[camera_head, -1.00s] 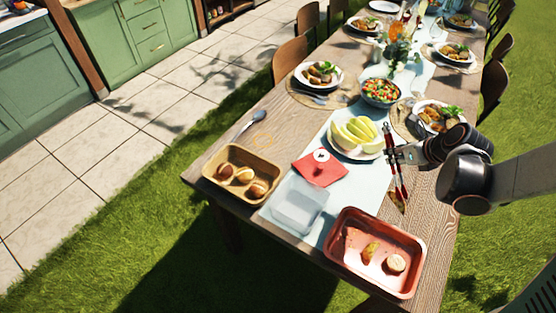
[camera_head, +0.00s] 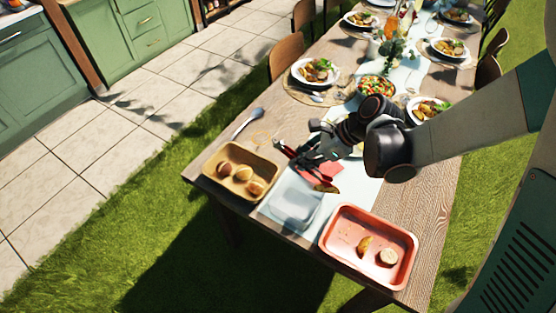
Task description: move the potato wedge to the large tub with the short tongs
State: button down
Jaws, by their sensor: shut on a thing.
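My gripper (camera_head: 318,146) is shut on the short tongs (camera_head: 290,153), which have red and dark parts and slant down to the right. A browned potato wedge (camera_head: 327,189) shows at their lower end and seems to be held between the tips. The wedge hangs above the table near the upper right edge of a clear, pale tub (camera_head: 288,212), which looks empty. Another wedge (camera_head: 364,246) lies in the red tray (camera_head: 340,255). I cannot tell for sure which container is the large tub.
A round cut piece (camera_head: 388,257) is also in the red tray. A tan tub (camera_head: 213,170) with rolls stands left of the clear tub. A red napkin (camera_head: 322,168) lies behind it, partly hidden. A spoon (camera_head: 246,122) and set plates (camera_head: 315,72) are farther back.

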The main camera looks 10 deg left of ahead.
jog(key=s+a+r+n+g, duration=0.1)
jog(key=s+a+n+g, duration=0.1)
jog(key=s+a, duration=0.3)
jog(key=shift+s+a+r+n+g+p, duration=0.2)
jog(key=shift+a+r+n+g+p, duration=0.15)
jog(key=shift+n, duration=0.45)
jog(key=shift+f, duration=0.15)
notch_tip(320, 180, down, 9)
jog(key=b, duration=0.6)
jog(key=shift+r, duration=0.2)
jog(key=c, duration=1.8)
grip_release()
notch_tip(320, 180, up, 10)
jog(key=p, duration=0.6)
jog(key=shift+p, duration=0.3)
